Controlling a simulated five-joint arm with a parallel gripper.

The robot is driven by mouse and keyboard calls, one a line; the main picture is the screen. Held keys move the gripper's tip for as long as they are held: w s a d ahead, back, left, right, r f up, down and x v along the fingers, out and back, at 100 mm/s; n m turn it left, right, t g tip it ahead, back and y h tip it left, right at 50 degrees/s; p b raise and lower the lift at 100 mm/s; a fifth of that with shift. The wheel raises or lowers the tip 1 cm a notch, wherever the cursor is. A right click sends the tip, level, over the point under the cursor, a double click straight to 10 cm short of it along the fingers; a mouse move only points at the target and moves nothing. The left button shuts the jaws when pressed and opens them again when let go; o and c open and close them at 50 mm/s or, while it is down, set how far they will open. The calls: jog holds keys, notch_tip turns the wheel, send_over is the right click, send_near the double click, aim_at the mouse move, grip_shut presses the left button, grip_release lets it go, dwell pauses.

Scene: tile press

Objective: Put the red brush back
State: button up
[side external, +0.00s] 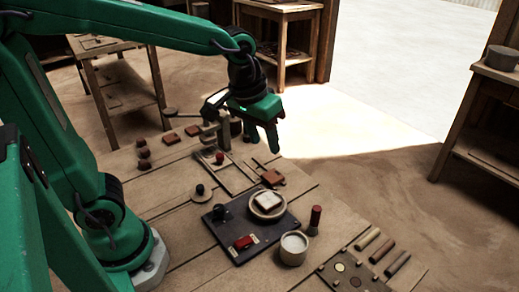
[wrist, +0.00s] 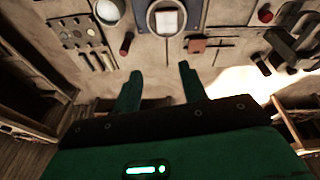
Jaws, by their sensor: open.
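A small upright red cylinder with a darker lower part (side external: 315,217) stands on the bench beside the white cup; it may be the red brush, but bristles cannot be made out. It also shows in the wrist view (wrist: 125,44), ahead of and left of the fingers. My gripper (side external: 271,140) hangs above the far side of the bench, well apart from it. In the wrist view my gripper (wrist: 160,72) has its two fingers spread with nothing between them.
A dark board (side external: 215,232) carries a round dish (side external: 283,212) with a pale tile and a red block (side external: 243,242). Several rods (side external: 382,250) lie beside a flat tray (side external: 330,272). A press (side external: 224,132) stands near my gripper.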

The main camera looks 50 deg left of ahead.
jog(key=s+a+r+m+t, duration=0.1)
jog(key=s+a+t, duration=0.1)
jog(key=s+a, duration=0.4)
jog(key=shift+s+a+m+t+y, duration=0.3)
jog(key=shift+s+a+m+t, duration=0.1)
jog(key=shift+s, duration=1.75)
